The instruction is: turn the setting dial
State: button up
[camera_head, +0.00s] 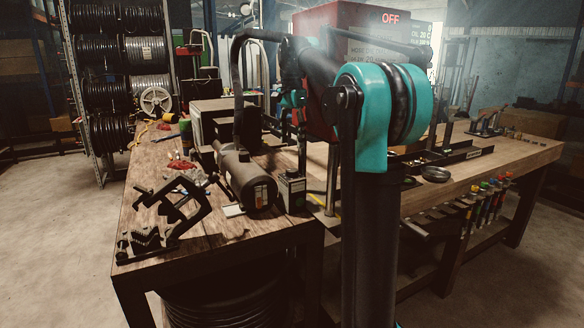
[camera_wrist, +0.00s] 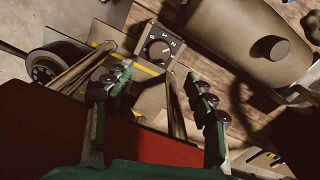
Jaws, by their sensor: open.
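The setting dial (camera_wrist: 160,51) is a round black knob with a pale pointer line, set on the face of a small dark box with white marks around it. It shows at the top middle of the wrist view. In the head view the small box (camera_head: 291,192) stands on the wooden bench beside a grey cylindrical tank. My gripper (camera_wrist: 163,84) is open, its two green and black fingers apart with nothing between them. The dial lies beyond the fingertips and toward the top of the wrist view, apart from them. In the head view my arm partly hides the area around my gripper.
The grey tank (camera_head: 245,178) is close to the box's left. A red machine with a lit OFF sign (camera_head: 389,18) stands behind my arm. A black clamp-like tool (camera_head: 172,210) sits on the bench's front left. Metal posts (camera_wrist: 80,70) stand near my fingers.

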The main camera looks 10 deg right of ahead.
aim_at(292, 170)
notch_tip(292, 170, down, 10)
jog(key=shift+f, duration=0.1)
jog(key=shift+c, duration=0.6)
jog(key=c, duration=1)
jog(key=shift+c, duration=0.2)
